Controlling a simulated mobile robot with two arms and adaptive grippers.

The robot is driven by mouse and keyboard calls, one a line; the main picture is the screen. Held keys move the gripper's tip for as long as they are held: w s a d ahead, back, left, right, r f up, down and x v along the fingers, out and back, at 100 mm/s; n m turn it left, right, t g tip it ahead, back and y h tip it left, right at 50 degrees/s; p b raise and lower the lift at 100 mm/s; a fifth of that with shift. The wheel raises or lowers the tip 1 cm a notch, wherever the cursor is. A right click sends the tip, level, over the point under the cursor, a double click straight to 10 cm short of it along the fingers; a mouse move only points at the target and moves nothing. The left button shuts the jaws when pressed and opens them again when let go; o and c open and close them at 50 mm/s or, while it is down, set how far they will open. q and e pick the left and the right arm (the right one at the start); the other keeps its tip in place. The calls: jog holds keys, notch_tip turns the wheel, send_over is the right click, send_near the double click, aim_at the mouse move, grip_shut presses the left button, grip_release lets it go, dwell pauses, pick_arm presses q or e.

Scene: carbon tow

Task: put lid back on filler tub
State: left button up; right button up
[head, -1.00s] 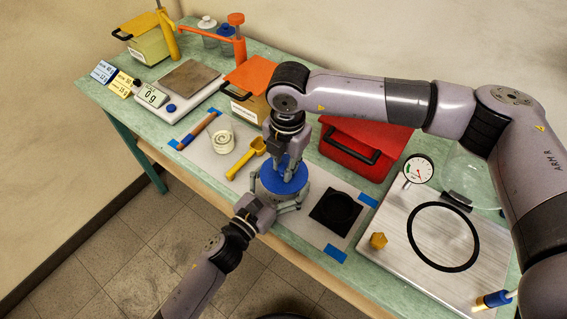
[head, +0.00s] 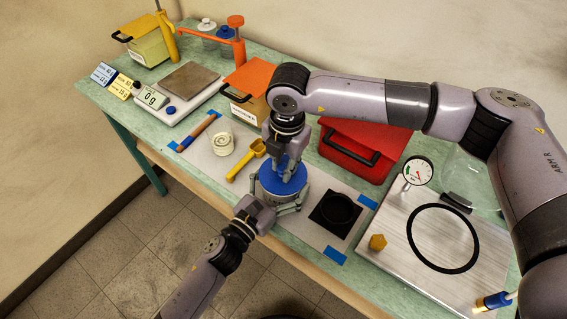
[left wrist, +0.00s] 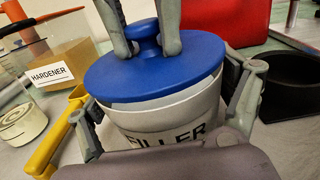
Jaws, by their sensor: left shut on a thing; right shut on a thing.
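The white filler tub (left wrist: 165,118) stands upright on the grey mat in the middle of the bench; its label is partly hidden by my gripper. My left gripper (head: 276,204) is shut around the tub's sides. The round blue lid (left wrist: 150,78) is over the tub mouth, and a pale band of rim shows beneath its edge in the left wrist view. I cannot tell whether it is fully seated. My right gripper (head: 287,170) comes down from above and is shut on the lid's knob (left wrist: 146,33).
A yellow scoop (head: 245,160) and a small glass cup (head: 222,143) lie left of the tub. A black round recess (head: 337,210) is at its right. Behind are the hardener box (head: 245,104) and a red case (head: 350,150). A metal plate (head: 400,240) is further right.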

jog(key=shift+s+d+f, duration=0.15)
jog(key=shift+f, duration=0.75)
dwell(0.5)
jog(key=shift+r, duration=0.5)
jog(key=shift+r+y, duration=0.3)
jog(key=shift+r, duration=0.15)
dwell(0.7)
jog(key=shift+f, duration=0.95)
jog(key=shift+c, duration=0.2)
jog(key=o, duration=0.6)
jog(key=shift+r, duration=0.1)
dwell(0.6)
